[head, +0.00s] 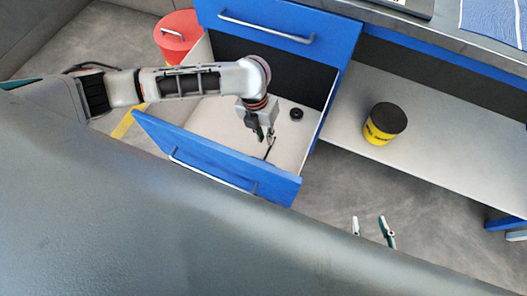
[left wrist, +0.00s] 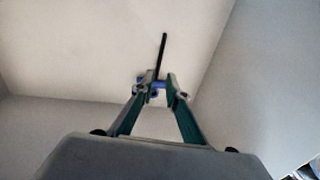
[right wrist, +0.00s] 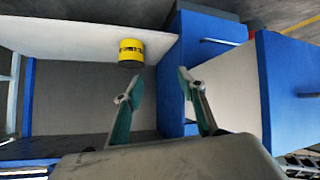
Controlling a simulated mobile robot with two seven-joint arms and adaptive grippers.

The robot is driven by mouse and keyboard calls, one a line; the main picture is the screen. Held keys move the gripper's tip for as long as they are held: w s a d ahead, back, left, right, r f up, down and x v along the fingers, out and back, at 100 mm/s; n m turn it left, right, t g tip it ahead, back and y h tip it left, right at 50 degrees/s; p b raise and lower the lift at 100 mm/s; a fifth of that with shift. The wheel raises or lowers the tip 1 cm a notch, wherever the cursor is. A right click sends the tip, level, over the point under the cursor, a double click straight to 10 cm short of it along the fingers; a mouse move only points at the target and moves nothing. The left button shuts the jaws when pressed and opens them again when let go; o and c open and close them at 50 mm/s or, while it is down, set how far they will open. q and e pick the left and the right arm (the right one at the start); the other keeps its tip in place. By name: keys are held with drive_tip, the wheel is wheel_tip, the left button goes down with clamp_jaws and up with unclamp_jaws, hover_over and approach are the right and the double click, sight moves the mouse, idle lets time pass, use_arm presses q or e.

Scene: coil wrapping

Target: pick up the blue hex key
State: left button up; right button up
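The blue hex key (left wrist: 158,86) is at the fingertips of my left gripper (left wrist: 161,81) in the left wrist view. Its blue handle shows between the fingers and a little to the left of them. Its black shaft (left wrist: 163,52) points up in that picture. The left fingers are drawn close together and appear shut on the handle, low in the open drawer. In the head view my left gripper (head: 264,138) is over the drawer floor, with the dark shaft just below it. My right gripper (right wrist: 155,84) is open and empty, away from the drawer.
The blue drawer (head: 215,160) has pale walls close around my left gripper. A black round object (head: 296,114) lies in it. A yellow can with a black lid (head: 385,123) stands on the pale shelf (head: 450,150). A red container (head: 177,36) stands behind the drawer.

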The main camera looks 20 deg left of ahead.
sight(268, 151)
use_arm(q)
drive_tip(key=shift+s+d+f+b, duration=0.1)
drive_tip(key=shift+f+b, duration=0.1)
drive_tip(key=shift+f, duration=0.45)
drive_tip(key=shift+d+f+b, duration=0.1)
drive_tip(key=shift+f+b, duration=0.05)
drive_tip(key=shift+f, duration=0.45)
drive_tip(key=f+b, duration=0.1)
drive_tip(key=f, duration=0.1)
drive_tip(key=f+b, duration=0.1)
drive_tip(key=f, duration=0.1)
drive_tip(key=shift+s+d+f, duration=0.15)
drive_tip(key=shift+d+f, duration=0.05)
drive_tip(key=shift+f, duration=0.35)
drive_tip(key=shift+w, duration=0.2)
drive_tip(key=shift+r, duration=0.15)
clamp_jaws()
use_arm(e)
drive_tip(key=shift+w+a+f, duration=0.1)
drive_tip(key=shift+w+a, duration=0.05)
drive_tip(key=shift+a, duration=0.3)
